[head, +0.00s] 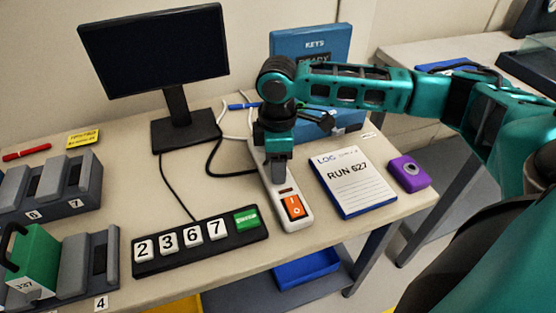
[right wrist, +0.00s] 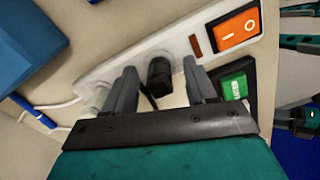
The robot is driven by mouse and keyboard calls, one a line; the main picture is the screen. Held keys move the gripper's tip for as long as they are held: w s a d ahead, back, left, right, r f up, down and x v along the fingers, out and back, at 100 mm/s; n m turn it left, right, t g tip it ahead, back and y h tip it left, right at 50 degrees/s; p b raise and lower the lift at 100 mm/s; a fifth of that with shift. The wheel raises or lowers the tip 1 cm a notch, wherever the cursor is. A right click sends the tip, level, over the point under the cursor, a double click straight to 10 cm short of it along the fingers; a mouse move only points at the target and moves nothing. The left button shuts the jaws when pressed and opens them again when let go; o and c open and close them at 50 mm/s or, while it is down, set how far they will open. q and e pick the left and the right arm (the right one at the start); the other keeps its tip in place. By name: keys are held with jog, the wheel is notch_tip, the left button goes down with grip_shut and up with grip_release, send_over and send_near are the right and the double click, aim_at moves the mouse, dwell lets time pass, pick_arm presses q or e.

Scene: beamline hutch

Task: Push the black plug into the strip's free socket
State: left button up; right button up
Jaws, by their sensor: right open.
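The white power strip (head: 303,222) lies on the table with an orange rocker switch (head: 294,207) at its near end. My right gripper (head: 278,178) points down over the strip. In the right wrist view, its open fingers (right wrist: 160,88) stand on either side of the black plug (right wrist: 159,76), with gaps on both sides. In the head view the gripper hides the plug. A black cable (head: 214,166) runs from the monitor area toward the strip.
A RUN 627 logbook (head: 352,184) and a purple device (head: 409,172) lie right of the strip. A number-tile rack (head: 201,246) is at left front. A monitor (head: 155,55) and a blue KEYS box (head: 312,45) stand behind. White cables (right wrist: 45,106) leave the strip's far end.

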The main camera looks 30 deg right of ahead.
pick_arm(q)
jog(key=p, duration=0.1)
jog(key=r, duration=0.1)
jog(key=p, duration=0.1)
jog(key=shift+s+a+r+p, duration=0.25)
jog(key=shift+a+r+p, duration=0.05)
jog(key=shift+a+r, duration=0.05)
pick_arm(e)
notch_tip(320, 180, up, 13)
jog(key=shift+s+f, duration=0.1)
